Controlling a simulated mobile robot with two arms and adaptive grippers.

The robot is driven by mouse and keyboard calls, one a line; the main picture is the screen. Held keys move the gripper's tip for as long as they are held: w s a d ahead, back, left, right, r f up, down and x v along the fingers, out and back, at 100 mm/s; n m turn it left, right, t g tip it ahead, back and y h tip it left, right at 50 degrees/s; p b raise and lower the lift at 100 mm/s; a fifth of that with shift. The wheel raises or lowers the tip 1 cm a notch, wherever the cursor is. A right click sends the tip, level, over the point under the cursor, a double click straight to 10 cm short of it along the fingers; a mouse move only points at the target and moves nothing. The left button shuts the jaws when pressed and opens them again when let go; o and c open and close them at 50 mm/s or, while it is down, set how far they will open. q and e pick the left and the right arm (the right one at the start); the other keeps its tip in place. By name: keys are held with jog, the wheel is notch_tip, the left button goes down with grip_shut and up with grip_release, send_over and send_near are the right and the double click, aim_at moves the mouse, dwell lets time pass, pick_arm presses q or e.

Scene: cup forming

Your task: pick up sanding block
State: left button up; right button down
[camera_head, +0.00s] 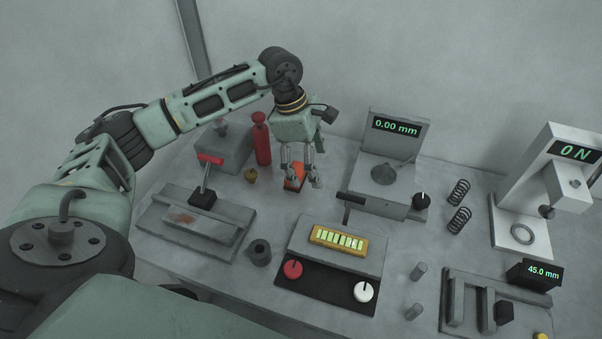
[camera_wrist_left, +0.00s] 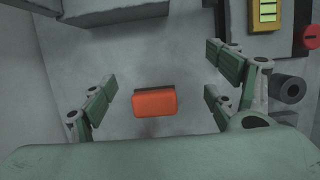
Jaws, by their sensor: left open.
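The sanding block is a small orange block with a dark edge. It lies on the table and shows in the head view (camera_head: 293,178), partly hidden behind my left gripper. In the left wrist view the sanding block (camera_wrist_left: 155,102) lies flat between the open fingers, apart from both. My left gripper (camera_head: 301,183) points down over the block, and its fingers stand open and empty on either side in the left wrist view (camera_wrist_left: 158,108). My right gripper is in neither view.
A red cylinder (camera_head: 261,140) and a small brass piece (camera_head: 251,175) stand left of the block. A gauge stand (camera_head: 377,203) reading 0.00 mm is to the right. A panel with knobs (camera_head: 335,262) and a dark ring (camera_head: 259,252) are in front.

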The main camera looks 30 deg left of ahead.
aim_at(296, 170)
pick_arm(q)
jog(key=shift+y, duration=0.8)
jog(key=a, duration=0.5)
jog(key=shift+a+r, duration=0.15)
jog(key=shift+a+f+b, duration=0.15)
jog(key=shift+f+b, duration=0.65)
jog(key=shift+f, duration=0.05)
jog(key=f+b, duration=0.1)
jog(key=f, duration=0.1)
jog(key=f+b, duration=0.1)
jog(key=f, duration=0.1)
jog(key=f+b, duration=0.1)
jog(key=f, duration=0.1)
jog(key=shift+w+d, duration=0.2)
jog(key=shift+w, duration=0.15)
jog(key=shift+r, duration=0.1)
jog(key=shift+c, duration=0.9)
jog(key=c, duration=1)
jog(key=shift+c, duration=0.2)
jog(key=shift+r, duration=0.1)
